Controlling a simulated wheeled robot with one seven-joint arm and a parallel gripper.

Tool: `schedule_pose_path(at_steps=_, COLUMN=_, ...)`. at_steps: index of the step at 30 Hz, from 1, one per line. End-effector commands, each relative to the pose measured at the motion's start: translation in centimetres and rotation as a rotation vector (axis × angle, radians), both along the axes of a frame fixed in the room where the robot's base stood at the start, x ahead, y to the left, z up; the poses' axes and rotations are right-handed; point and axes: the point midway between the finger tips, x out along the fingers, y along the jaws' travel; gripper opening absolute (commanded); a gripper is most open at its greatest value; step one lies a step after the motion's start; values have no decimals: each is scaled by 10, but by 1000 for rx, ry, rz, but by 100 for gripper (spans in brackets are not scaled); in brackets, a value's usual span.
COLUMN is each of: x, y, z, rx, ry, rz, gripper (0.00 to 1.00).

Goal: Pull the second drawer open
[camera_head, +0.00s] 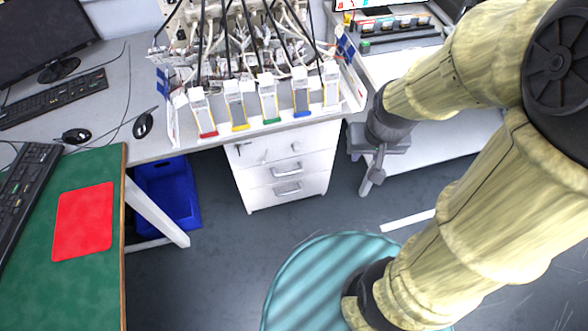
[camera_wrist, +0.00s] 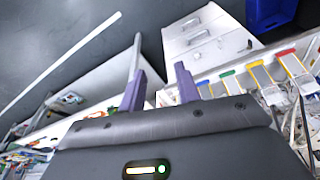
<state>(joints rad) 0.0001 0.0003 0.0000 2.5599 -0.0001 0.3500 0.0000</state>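A white drawer cabinet (camera_head: 240,184) stands under the desk, all its drawers looking closed. The second drawer's handle (camera_head: 287,170) is a silver bar above the lowest drawer's handle (camera_head: 288,189). In the wrist view the cabinet appears upside down, with the second drawer's handle (camera_wrist: 199,39) nearer my gripper than the lowest handle (camera_wrist: 191,21). My gripper (camera_head: 373,178) is to the right of the cabinet, apart from it. In the wrist view its two purple fingers (camera_wrist: 160,84) stand apart with nothing between them.
Several pouch cells with coloured ends (camera_head: 268,100) line the desk's front edge above the cabinet. A blue bin (camera_head: 168,196) and a slanted white desk leg (camera_head: 155,212) are to its left. Another white table (camera_head: 436,137) is at the right. The floor before the cabinet is clear.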

Motion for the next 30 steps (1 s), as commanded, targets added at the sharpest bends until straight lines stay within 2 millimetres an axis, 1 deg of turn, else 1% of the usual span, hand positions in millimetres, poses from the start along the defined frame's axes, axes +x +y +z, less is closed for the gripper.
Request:
schedule_pose_path(at_steps=8, x=1, y=0, z=-2, rx=0, ry=-1, rz=1, gripper=33)
schedule_pose_path(at_steps=11, x=5, y=0, z=-16, rx=-4, ry=-7, rz=7, gripper=33)
schedule_pose_path(at_steps=13, x=11, y=1, z=-34, rx=-9, ry=-16, rz=20, gripper=33)
schedule_pose_path(at_steps=14, x=14, y=2, z=-45, rx=-11, ry=-22, rz=27, gripper=33)
schedule_pose_path(at_steps=17, x=29, y=5, z=-87, rx=-11, ry=-50, rz=57, gripper=33)
schedule_pose_path(at_steps=18, x=35, y=7, z=-106, rx=-8, ry=-63, rz=70, gripper=33)
schedule_pose_path(at_steps=20, x=45, y=12, z=-134, rx=2, ry=-88, rz=93, gripper=33)
schedule_pose_path(at_steps=21, x=51, y=15, z=-153, rx=12, ry=-103, rz=108, gripper=33)
schedule_pose_path(at_steps=26, x=71, y=34, z=-227, rx=77, ry=-167, rz=162, gripper=33)
schedule_pose_path(at_steps=27, x=75, y=40, z=-244, rx=99, ry=-183, rz=172, gripper=33)
schedule_pose_path(at_steps=29, x=80, y=50, z=-271, rx=138, ry=-209, rz=187, gripper=33)
schedule_pose_path(at_steps=30, x=82, y=56, z=-288, rx=166, ry=-225, rz=195, gripper=33)
